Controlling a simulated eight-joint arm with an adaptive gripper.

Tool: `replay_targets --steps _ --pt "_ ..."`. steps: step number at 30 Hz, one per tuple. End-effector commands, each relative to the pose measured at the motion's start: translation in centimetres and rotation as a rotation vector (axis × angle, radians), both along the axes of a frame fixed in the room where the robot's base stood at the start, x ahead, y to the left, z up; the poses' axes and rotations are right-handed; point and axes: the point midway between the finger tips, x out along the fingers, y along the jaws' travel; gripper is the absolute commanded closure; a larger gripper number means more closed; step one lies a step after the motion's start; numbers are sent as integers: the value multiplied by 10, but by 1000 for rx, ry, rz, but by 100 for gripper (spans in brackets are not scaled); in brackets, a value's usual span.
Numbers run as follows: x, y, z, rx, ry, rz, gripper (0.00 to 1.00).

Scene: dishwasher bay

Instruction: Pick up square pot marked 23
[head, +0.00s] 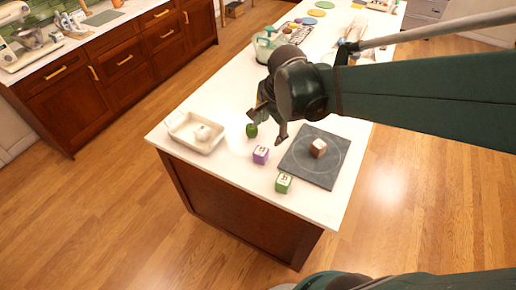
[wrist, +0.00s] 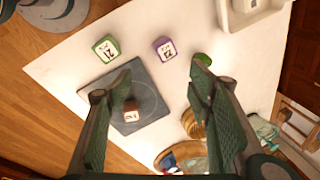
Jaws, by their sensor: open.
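Three small square pots with white number labels are on the white counter. A purple pot (head: 261,154) stands left of a dark square mat, and it also shows in the wrist view (wrist: 165,48). A green pot (head: 283,182) stands at the mat's near-left edge, also in the wrist view (wrist: 106,48). A brown pot (head: 318,147) stands on the mat (head: 328,172). The labels are too small for me to tell surely which reads 23. My gripper (head: 267,126) is open and empty above the counter, beyond the purple pot; its fingers spread wide in the wrist view (wrist: 161,70).
A green round item (head: 251,130) sits close to my gripper. A cream tray (head: 183,136) holding a white item stands at the left. A glass bowl and several coloured discs lie farther back.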

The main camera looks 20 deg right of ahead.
Motion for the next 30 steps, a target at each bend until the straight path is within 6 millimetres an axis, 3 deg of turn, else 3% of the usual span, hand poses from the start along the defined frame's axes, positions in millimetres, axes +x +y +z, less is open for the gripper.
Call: replay_targets --steps 15,30 --pt "45 2 -58 103 126 -457 49" --pt "77 3 -126 147 231 -903 49"
